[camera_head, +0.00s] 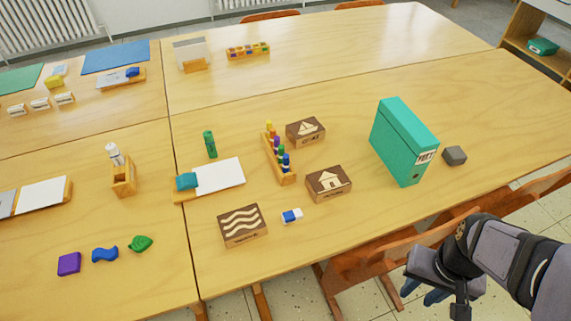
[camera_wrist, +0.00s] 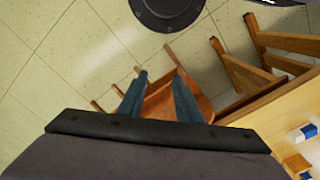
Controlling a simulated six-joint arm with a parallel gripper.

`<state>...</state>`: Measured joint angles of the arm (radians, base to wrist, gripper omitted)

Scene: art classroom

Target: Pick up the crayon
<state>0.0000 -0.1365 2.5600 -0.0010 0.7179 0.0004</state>
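A short green cylinder (camera_head: 210,144) stands upright on the table left of centre in the head view; it looks like a thick crayon, but I cannot be sure. A wooden rack (camera_head: 286,178) to its right holds several coloured upright pieces, which may also be crayons. My gripper (camera_head: 422,292) is at the lower right, off the table's front edge and far from both. In the wrist view my gripper (camera_wrist: 161,80) has its two blue fingers apart with nothing between them.
Three wooden picture blocks (camera_head: 242,226) and a blue-and-white eraser (camera_head: 291,216) lie near the front. A wooden chair (camera_head: 385,258) is beside my gripper. The table's back right is clear.

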